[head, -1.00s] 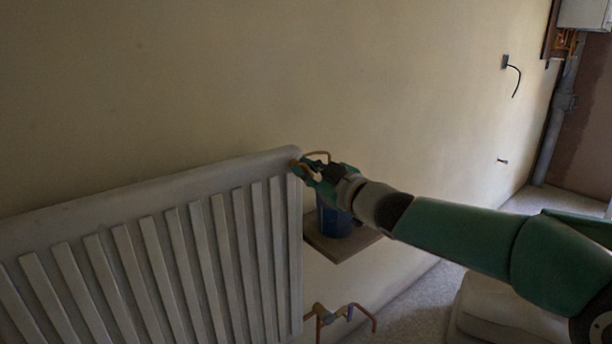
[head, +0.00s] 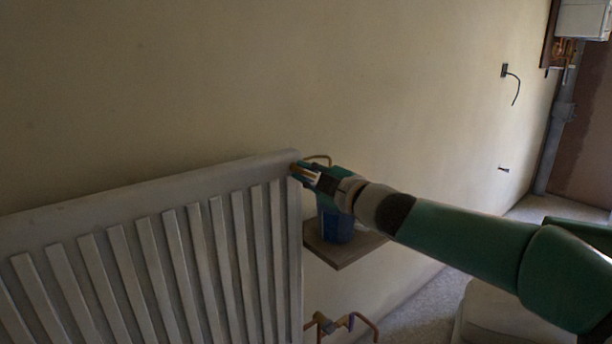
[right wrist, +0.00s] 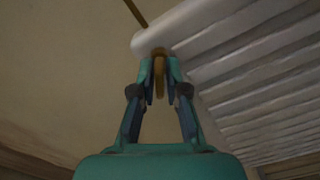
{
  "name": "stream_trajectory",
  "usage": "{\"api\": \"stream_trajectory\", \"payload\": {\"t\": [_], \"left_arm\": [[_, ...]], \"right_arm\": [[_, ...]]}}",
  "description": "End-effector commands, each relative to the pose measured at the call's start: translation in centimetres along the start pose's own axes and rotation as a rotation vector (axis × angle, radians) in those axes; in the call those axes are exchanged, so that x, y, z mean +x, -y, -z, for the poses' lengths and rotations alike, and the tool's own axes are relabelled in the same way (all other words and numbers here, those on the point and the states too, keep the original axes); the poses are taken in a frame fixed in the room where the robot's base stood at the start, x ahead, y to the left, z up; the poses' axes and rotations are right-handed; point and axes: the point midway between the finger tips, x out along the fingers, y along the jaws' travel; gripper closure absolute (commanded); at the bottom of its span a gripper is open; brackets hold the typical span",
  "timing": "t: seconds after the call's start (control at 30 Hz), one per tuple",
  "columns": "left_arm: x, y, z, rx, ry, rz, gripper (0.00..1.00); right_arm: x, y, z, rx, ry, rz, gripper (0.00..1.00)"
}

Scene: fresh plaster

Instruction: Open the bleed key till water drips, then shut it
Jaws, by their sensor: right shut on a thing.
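The white radiator (head: 185,235) stands against the wall at the lower left. My right gripper (head: 297,169) is at its upper right end. In the right wrist view, the two fingertips (right wrist: 159,68) are closed on a brass-coloured bleed key (right wrist: 159,75) at the radiator's end (right wrist: 150,42). The fingers hide much of the key in the head view. A blue container (head: 335,225) stands on a small board (head: 340,250) below the gripper. I see no water drops. My left gripper is out of view.
Copper pipework with a valve (head: 328,324) is at the radiator's lower right. A thin curved brown piece (head: 318,157) shows just above the gripper. A cable (head: 517,88) hangs from the wall. The wall above the radiator is clear.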

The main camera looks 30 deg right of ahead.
Motion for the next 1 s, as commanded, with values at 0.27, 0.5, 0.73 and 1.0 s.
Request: {"api": "stream_trajectory", "payload": {"t": [0.27, 0.5, 0.73, 1.0], "left_arm": [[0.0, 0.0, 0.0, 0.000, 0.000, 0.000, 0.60], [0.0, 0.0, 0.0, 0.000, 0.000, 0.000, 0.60], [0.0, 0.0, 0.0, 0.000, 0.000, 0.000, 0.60], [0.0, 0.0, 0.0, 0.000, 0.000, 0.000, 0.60]], "right_arm": [[0.1, 0.6, 0.0, 0.001, 0.000, 0.012, 1.00], [0.1, 0.4, 0.0, 0.002, 0.000, 0.008, 0.67], [-0.1, 0.2, 0.0, 0.002, 0.000, 0.004, 0.67], [-3.5, 0.1, 0.0, 0.000, 0.001, 0.002, 0.67]]}}
